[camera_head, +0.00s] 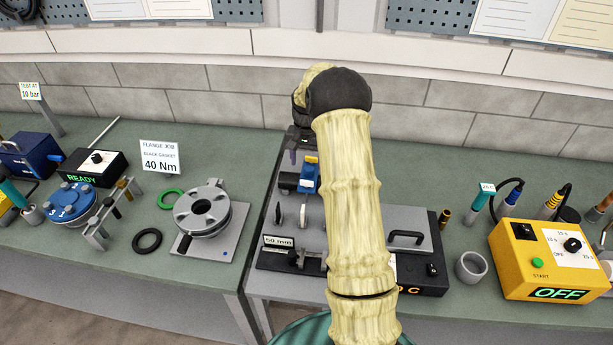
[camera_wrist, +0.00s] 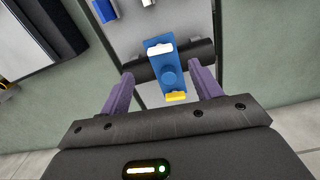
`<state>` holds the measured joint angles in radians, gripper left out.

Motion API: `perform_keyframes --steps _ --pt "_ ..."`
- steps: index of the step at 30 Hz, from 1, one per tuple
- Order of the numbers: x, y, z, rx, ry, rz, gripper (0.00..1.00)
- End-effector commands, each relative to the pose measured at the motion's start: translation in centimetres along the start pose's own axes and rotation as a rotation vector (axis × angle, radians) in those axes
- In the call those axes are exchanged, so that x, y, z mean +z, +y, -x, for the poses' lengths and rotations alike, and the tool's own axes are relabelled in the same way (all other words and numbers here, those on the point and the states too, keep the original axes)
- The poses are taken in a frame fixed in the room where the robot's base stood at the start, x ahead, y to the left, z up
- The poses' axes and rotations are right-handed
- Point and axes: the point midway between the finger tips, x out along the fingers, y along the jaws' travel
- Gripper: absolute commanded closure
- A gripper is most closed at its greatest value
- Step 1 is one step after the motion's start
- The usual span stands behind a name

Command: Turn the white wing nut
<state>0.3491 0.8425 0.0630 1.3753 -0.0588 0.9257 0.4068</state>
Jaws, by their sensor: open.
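The white wing nut (camera_wrist: 160,49) is a small pale bar at one end of a blue clamp block (camera_wrist: 161,67) in the wrist view. A yellow wing nut (camera_wrist: 176,97) sits at the block's other end. The block lies across a black cylinder (camera_wrist: 198,50). My gripper (camera_wrist: 160,73) is open, its two purple fingers on either side of the blue block with gaps, and holds nothing. In the head view the white wing nut (camera_head: 307,183) shows on the near end of the blue block; my arm hides much of the gripper.
A grey plate with a black handle (camera_head: 408,237) lies right of my arm. A yellow timer box (camera_head: 548,258) and a grey cup (camera_head: 471,267) stand further right. A flange fixture (camera_head: 204,212) is on the left bench. A gap separates the two benches.

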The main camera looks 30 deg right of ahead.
Motion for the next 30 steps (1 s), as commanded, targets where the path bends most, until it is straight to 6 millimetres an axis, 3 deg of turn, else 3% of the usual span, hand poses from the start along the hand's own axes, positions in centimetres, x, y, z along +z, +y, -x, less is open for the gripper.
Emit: perform_keyframes --steps 13,25,30 --pt "0.0 0.0 -7.2 0.001 -0.002 0.001 0.36" --pt "0.0 0.0 -8.4 0.000 0.001 0.000 0.36" --pt "0.0 0.0 -8.4 0.000 0.000 0.000 0.68"
